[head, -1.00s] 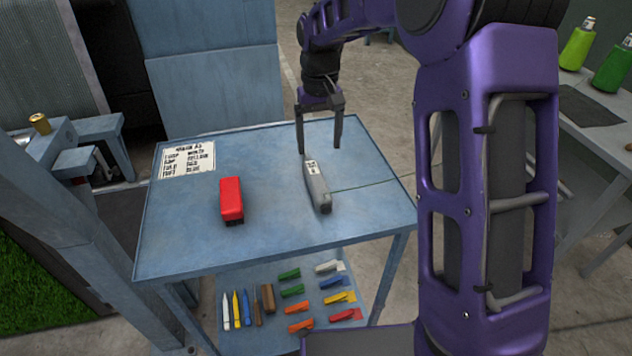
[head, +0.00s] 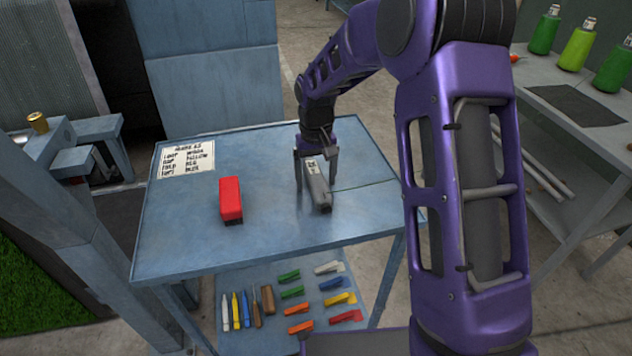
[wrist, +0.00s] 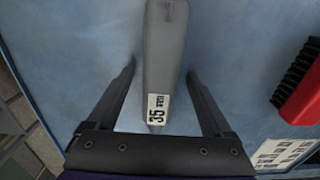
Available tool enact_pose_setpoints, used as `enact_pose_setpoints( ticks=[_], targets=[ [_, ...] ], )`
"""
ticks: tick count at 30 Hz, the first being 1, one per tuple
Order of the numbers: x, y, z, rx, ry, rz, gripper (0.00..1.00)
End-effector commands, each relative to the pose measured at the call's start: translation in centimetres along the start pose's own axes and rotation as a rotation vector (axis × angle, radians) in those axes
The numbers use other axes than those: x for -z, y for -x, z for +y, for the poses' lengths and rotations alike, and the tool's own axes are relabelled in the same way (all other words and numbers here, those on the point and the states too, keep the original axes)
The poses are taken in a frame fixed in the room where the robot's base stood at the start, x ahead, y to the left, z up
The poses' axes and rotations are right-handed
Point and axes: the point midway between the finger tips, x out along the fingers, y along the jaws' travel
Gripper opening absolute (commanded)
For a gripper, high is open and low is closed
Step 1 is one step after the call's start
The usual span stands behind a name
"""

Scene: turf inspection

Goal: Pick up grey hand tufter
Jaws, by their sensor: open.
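The grey hand tufter (head: 321,197) lies on the blue table top (head: 265,235), with a white label at its far end. My gripper (head: 316,184) is open and low over the tufter's labelled end, one finger on either side of it. In the wrist view my gripper (wrist: 158,80) shows its two fingers apart, with the tufter (wrist: 163,55) between them and a gap on both sides. The label reads 35. Whether the fingertips touch the table cannot be told.
A red brush-like tool (head: 231,200) lies left of the tufter, its black bristles visible in the wrist view. A printed sheet (head: 186,160) lies at the table's back left. The lower shelf (head: 262,320) holds several coloured clips and tools.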

Motion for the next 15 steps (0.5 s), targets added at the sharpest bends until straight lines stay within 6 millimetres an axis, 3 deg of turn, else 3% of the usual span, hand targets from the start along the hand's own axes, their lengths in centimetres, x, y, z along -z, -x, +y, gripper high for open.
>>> enact_pose_setpoints(
  ticks=[3, 15],
  targets=[
    [0.00, 0.03, 0.01, 0.000, 0.000, 0.000, 0.83],
    [0.00, 0.06, 0.01, 0.000, 0.000, 0.000, 0.11]
  ],
)
